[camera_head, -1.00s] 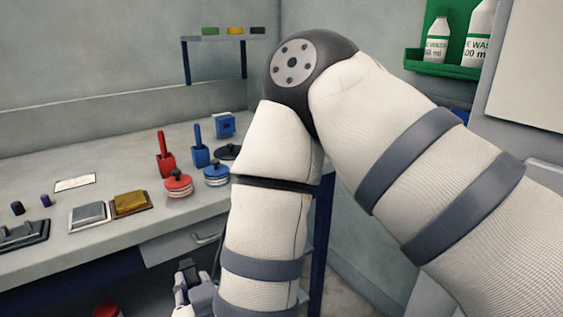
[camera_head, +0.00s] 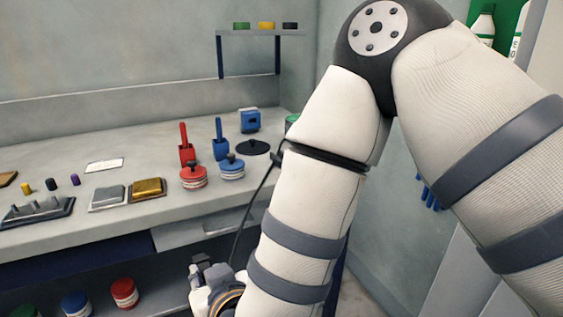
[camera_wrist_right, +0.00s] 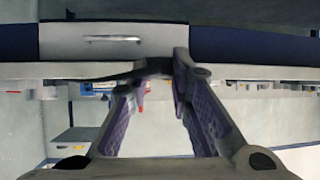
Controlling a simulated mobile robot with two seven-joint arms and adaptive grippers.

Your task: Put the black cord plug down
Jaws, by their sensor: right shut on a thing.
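My right gripper (camera_head: 203,268) is low in front of the bench, below the level of its top and near the drawer. In the right wrist view its two purple-lined fingers (camera_wrist_right: 157,78) are shut on a small dark piece, the black cord plug (camera_wrist_right: 150,66). In the head view the plug is too small to make out clearly. A thin black cord (camera_head: 252,204) runs from beside my right forearm down towards the gripper. My left gripper is in no view.
The bench top (camera_head: 60,145) holds red (camera_head: 193,178) and blue (camera_head: 231,169) knobbed pots, a black lidded disc (camera_head: 252,147), a grey block (camera_head: 107,197) and a gold block (camera_head: 148,189). A drawer (camera_head: 205,229) and a lower shelf with jars (camera_head: 124,293) are below.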

